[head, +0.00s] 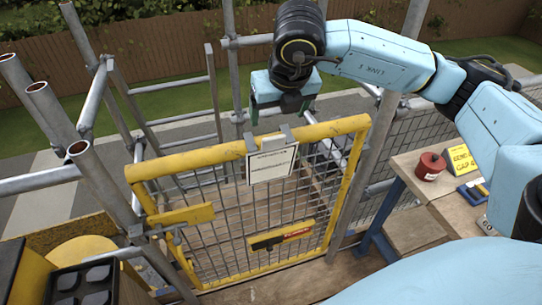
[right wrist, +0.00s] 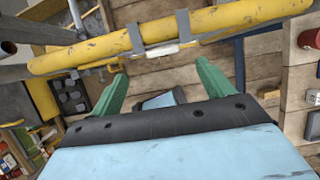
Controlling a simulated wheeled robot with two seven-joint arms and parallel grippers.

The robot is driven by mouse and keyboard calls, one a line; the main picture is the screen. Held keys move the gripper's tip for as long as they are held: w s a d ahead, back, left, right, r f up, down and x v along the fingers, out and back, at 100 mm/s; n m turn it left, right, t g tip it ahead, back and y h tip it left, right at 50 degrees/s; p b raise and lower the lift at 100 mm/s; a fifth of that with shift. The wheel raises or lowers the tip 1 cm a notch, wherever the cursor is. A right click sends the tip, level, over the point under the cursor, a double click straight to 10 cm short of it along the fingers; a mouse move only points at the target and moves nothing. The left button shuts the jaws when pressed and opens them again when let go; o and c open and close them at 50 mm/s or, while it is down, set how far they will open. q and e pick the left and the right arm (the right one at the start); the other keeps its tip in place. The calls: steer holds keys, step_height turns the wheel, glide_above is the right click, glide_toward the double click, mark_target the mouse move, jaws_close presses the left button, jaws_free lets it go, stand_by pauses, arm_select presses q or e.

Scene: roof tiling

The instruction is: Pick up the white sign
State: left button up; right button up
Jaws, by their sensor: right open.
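The white sign (head: 271,165) with dark print hangs upright on the front of the yellow gate (head: 200,160), held by two grey hooks over its top rail. In the right wrist view the sign shows only as a thin pale edge (right wrist: 162,50) below the yellow rail (right wrist: 90,55), between the grey hooks (right wrist: 184,28). My right gripper (head: 281,114) is just above and behind the rail in the head view, its green fingers apart. In the right wrist view the open gripper (right wrist: 160,70) has nothing between its fingertips, which point toward the rail and hooks. My left gripper is not in view.
Grey scaffold tubes (head: 105,185) stand left of the gate, with more posts behind it. A wooden bench (head: 410,175) at the right holds a red round container (head: 430,166) and a yellow box (head: 459,160). A black tray (head: 85,285) lies at the lower left.

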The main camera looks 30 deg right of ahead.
mark_target(274, 136)
steer(key=p+x, duration=0.2)
steer(key=x, duration=0.8)
steer(key=shift+s+d+f, duration=0.1)
steer(key=shift+s+f, duration=0.05)
steer(key=shift+f, duration=0.35)
steer(key=c, duration=1.4)
steer(key=shift+r, duration=0.1)
